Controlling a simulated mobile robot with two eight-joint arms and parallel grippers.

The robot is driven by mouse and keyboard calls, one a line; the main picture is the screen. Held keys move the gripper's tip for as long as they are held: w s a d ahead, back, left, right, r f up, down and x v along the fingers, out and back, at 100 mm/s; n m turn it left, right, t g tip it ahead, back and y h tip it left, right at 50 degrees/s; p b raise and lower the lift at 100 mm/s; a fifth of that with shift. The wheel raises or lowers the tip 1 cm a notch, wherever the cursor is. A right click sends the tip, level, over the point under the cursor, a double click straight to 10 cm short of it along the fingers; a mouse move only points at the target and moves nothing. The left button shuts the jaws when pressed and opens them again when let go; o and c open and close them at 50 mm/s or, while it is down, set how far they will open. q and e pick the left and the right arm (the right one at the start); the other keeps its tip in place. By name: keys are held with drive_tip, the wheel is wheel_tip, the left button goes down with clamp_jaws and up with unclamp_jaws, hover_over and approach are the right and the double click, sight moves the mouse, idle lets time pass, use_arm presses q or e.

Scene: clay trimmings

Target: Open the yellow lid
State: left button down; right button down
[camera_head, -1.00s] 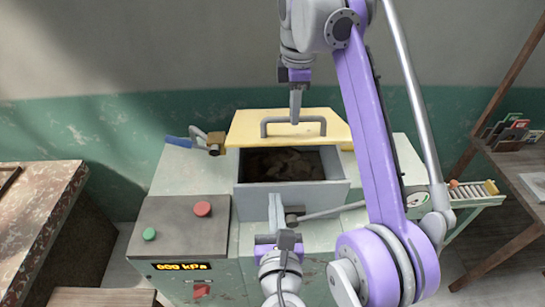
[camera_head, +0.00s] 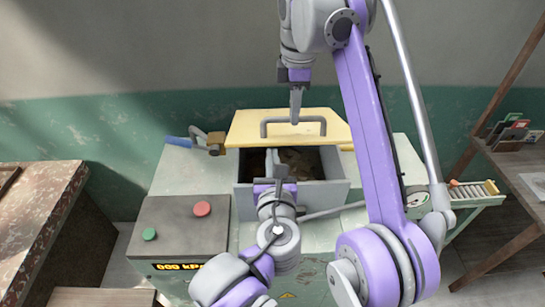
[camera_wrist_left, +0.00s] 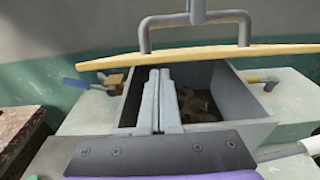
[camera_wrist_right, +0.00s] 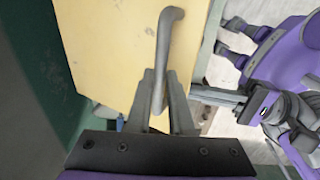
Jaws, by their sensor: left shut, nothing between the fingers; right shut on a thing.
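The yellow lid (camera_head: 252,128) is tilted up at the back of the grey box (camera_head: 330,190), so the box's inside shows. The lid has a grey bar handle (camera_head: 312,121). My right gripper (camera_head: 295,119) is shut on this handle, as the right wrist view also shows (camera_wrist_right: 158,112). My left gripper (camera_head: 271,170) is shut and empty, over the front part of the box opening. In the left wrist view its fingers (camera_wrist_left: 160,78) are together, in front of the brown clay trimmings (camera_wrist_left: 195,103), and hide part of the box. The lid also shows in the left wrist view (camera_wrist_left: 210,54).
A blue-handled lever (camera_head: 180,142) is left of the box. A panel with a red button (camera_head: 202,209) and a green button (camera_head: 149,234) is at front left. A roller conveyor (camera_head: 475,191) and a gauge (camera_head: 417,199) are at right.

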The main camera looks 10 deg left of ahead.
drive_tip(key=shift+w+f, duration=0.1)
drive_tip(key=shift+w, duration=0.1)
use_arm(q)
drive_tip(key=shift+w+a+r, duration=0.1)
drive_tip(key=shift+w+r, duration=0.2)
drive_tip(key=shift+r, duration=0.25)
drive_tip(key=shift+w+a+r, duration=0.1)
drive_tip(key=shift+w+r, duration=0.15)
drive_tip(key=shift+r, duration=0.25)
use_arm(e)
drive_tip(key=shift+a, duration=0.1)
use_arm(q)
drive_tip(key=shift+f, duration=0.1)
use_arm(e)
drive_tip(key=c, duration=0.8)
unclamp_jaws()
drive_tip(key=shift+w, duration=0.1)
